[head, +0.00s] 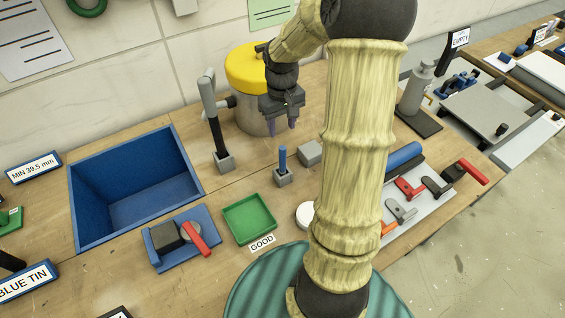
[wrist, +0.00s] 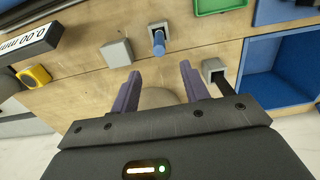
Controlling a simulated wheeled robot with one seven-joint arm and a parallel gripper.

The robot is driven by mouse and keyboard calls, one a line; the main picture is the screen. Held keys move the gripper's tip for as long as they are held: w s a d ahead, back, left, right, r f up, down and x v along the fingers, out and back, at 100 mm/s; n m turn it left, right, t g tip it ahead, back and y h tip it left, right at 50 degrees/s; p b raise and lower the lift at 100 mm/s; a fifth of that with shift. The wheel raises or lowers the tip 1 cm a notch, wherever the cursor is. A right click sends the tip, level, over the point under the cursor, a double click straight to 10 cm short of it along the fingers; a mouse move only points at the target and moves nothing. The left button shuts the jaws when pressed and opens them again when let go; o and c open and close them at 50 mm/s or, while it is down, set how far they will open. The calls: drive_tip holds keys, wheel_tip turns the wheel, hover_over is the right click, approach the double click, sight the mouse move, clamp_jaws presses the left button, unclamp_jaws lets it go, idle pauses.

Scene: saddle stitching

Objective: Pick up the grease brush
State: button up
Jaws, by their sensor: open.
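My gripper (head: 281,126) is open and empty, fingers pointing down, above the workbench in front of the yellow-lidded metal pot. In the wrist view its two purple fingers (wrist: 160,75) are spread apart. A small blue-handled tool (head: 282,158) stands upright in a grey holder; it also shows in the wrist view (wrist: 158,42), beyond the fingertips. A taller tool with a grey handle and dark shaft (head: 212,110) stands in another grey holder at the left. I cannot tell for certain which is the grease brush; no bristles show. My gripper touches neither.
The yellow-lidded pot (head: 245,70) stands behind my gripper. A grey block (head: 310,152) sits right of the blue-handled tool. A green tray (head: 249,219), a blue bin (head: 90,205) and a blue fixture with a red lever (head: 195,238) occupy the front and left.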

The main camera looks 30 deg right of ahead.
sight(282, 155)
wheel_tip(282, 155, down, 8)
drive_tip(key=shift+f+p, duration=0.2)
drive_tip(key=shift+p, duration=0.5)
drive_tip(key=shift+f, duration=0.1)
drive_tip(key=shift+d+f+p, duration=0.1)
drive_tip(key=shift+f+p, duration=0.9)
drive_tip(key=shift+f, duration=1.5)
clamp_jaws()
drive_tip(key=shift+r, duration=0.1)
wheel_tip(282, 155, up, 10)
drive_tip(key=shift+f+b, duration=0.1)
drive_tip(key=shift+b, duration=0.9)
